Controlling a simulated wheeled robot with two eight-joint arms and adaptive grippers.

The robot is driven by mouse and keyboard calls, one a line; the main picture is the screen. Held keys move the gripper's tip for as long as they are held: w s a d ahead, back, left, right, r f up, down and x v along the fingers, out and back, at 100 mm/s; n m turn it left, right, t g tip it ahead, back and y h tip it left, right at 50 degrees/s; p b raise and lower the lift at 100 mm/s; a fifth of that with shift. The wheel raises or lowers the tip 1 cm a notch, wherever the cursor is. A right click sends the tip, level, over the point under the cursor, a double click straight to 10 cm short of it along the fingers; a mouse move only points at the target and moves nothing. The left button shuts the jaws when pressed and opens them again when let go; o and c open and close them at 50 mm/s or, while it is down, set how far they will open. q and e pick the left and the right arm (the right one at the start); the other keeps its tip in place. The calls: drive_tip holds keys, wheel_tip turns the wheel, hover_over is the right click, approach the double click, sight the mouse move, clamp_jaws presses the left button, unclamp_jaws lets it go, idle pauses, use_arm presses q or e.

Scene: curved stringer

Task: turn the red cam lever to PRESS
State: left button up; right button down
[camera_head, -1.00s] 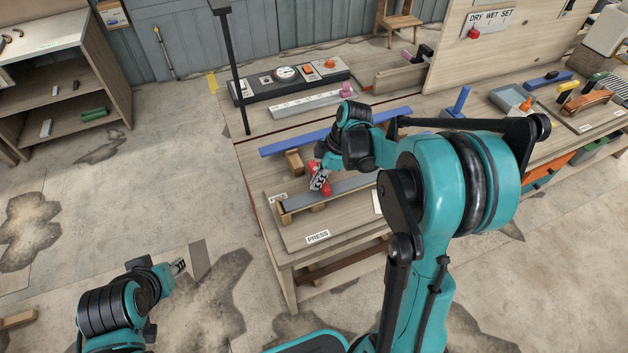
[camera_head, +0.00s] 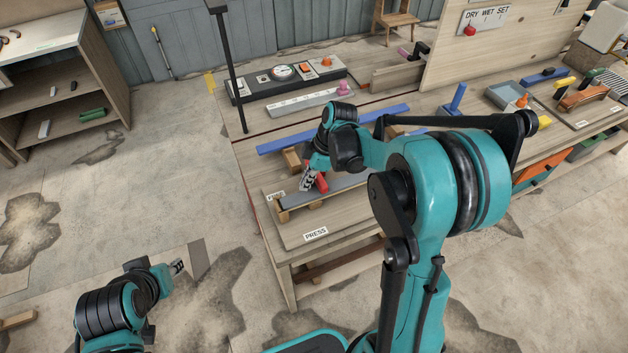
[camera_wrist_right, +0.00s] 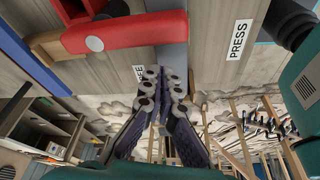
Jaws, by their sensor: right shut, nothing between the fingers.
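The red cam lever (camera_head: 321,183) sits on a grey bar on the workbench, partly hidden by my right gripper in the head view. In the right wrist view the lever (camera_wrist_right: 135,33) lies across the upper left, with a round grey pin at its left end. My right gripper (camera_head: 306,184) is shut and empty, just left of the lever in the head view. In the wrist view its fingertips (camera_wrist_right: 165,82) are below the lever; contact is unclear. The PRESS label (camera_head: 316,234) is on the board's front edge; a second label (camera_head: 276,196) is at its left. My left gripper (camera_head: 178,266) is over the floor, too small to judge.
A blue rail (camera_head: 290,143) and a wooden block (camera_head: 291,159) lie behind the lever. A black post (camera_head: 233,80) stands at the bench's left edge. The floor left of the bench is mostly clear.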

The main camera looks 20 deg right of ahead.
wheel_tip(320, 180, up, 4)
drive_tip(key=shift+s+a+r+p, duration=0.1)
drive_tip(key=shift+a+p, duration=0.05)
drive_tip(key=shift+p, duration=0.65)
drive_tip(key=v, duration=0.2)
drive_tip(key=p+v, duration=0.1)
drive_tip(key=v, duration=0.2)
drive_tip(key=shift+w+d+r+p, duration=0.35)
drive_tip(key=shift+w+d, duration=0.05)
drive_tip(key=s+a+m+t+h+b, duration=0.2)
drive_tip(key=s+m+t, duration=0.4)
drive_tip(key=s+m, duration=0.8)
drive_tip(key=s+a+h, duration=0.1)
drive_tip(key=s+a, duration=0.1)
drive_tip(key=s, duration=0.1)
drive_tip(key=shift+h+b, duration=0.3)
drive_tip(key=shift+b, duration=0.1)
drive_tip(key=shift+s, duration=0.1)
